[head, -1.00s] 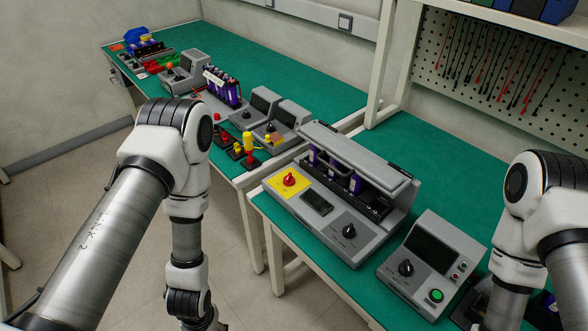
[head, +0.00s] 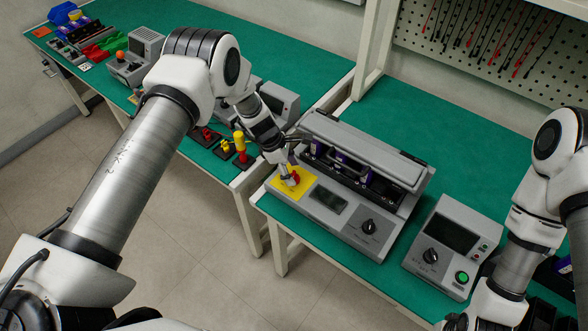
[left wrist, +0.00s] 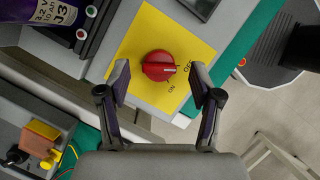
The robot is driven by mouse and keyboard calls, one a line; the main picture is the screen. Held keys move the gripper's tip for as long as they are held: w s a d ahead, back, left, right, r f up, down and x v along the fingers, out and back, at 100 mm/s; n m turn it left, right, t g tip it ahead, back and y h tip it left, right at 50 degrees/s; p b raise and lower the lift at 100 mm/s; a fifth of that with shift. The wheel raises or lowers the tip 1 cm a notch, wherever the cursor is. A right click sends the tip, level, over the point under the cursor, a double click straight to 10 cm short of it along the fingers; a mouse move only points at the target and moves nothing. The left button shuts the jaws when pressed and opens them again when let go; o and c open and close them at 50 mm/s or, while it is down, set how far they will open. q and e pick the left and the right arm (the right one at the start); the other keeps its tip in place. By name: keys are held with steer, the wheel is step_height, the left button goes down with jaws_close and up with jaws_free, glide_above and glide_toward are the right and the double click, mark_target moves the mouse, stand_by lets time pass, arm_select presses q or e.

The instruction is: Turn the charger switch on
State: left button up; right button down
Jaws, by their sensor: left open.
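The charger (head: 310,222) is a grey unit on the green bench, with battery cells under a raised grey cover. Its switch is a red rotary knob (left wrist: 158,66) on a yellow plate (left wrist: 205,53) marked ON and OFF. The knob's white mark points toward OFF in the left wrist view. My left gripper (left wrist: 160,77) is open, its two fingers on either side of the knob and apart from it. In the head view my left gripper (head: 290,166) is over the knob and partly hides it.
A grey tester (head: 445,240) with a green button stands right of the charger. The charger also has a black dial (head: 369,227). Yellow and red plugs (head: 240,150) stand on the neighbouring bench, close to my left arm. The bench behind the charger is clear.

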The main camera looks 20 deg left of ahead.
arm_select(q)
step_height(320, 180, down, 2)
steer(key=shift+w+d+f, duration=0.1)
steer(key=shift+w+d, duration=0.05)
steer(key=shift+d, duration=0.1)
steer(key=shift+c, duration=0.6)
steer(key=c, duration=1)
